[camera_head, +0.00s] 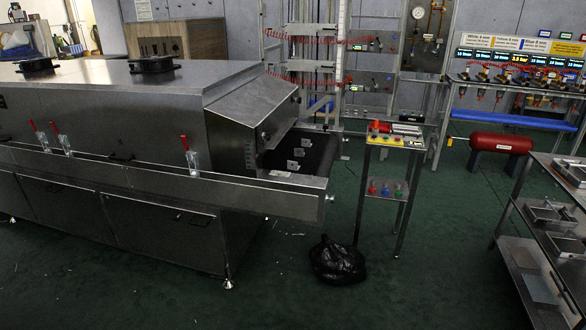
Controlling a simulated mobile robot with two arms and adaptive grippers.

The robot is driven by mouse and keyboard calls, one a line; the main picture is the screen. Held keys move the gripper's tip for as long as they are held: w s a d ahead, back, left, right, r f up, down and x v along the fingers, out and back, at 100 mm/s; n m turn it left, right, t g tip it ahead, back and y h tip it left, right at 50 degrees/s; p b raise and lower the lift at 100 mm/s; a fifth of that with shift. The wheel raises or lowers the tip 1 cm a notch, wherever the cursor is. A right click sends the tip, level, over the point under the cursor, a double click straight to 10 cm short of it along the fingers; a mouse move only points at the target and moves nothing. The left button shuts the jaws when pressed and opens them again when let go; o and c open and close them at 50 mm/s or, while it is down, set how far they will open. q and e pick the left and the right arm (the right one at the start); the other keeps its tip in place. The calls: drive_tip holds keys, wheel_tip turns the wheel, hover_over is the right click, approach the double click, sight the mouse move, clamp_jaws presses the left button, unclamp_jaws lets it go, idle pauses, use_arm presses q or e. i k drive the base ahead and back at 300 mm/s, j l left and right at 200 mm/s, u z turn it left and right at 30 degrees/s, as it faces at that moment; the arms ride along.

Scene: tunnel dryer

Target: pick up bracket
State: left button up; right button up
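Several small pale metal pieces that look like brackets lie on the dark conveyor belt (316,155) at the open end of the steel tunnel dryer (130,110). One bracket (292,165) is nearest the front edge of the belt. Another bracket (299,152) lies just behind it, and a third (305,142) lies farther back. They are small here, so their exact shape is hard to tell. Neither of my grippers shows in the head view.
A narrow stand (394,150) with tools and coloured items stands right of the dryer outlet. A black bag (337,262) lies on the green floor before it. A metal shelf (520,255) with trays is at the right edge. The floor between is mostly clear.

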sight(292, 165)
drive_tip(key=i+j+z, duration=0.2)
drive_tip(key=i+j, duration=0.5)
drive_tip(key=i+j+z, duration=0.2)
drive_tip(key=i+j, duration=0.6)
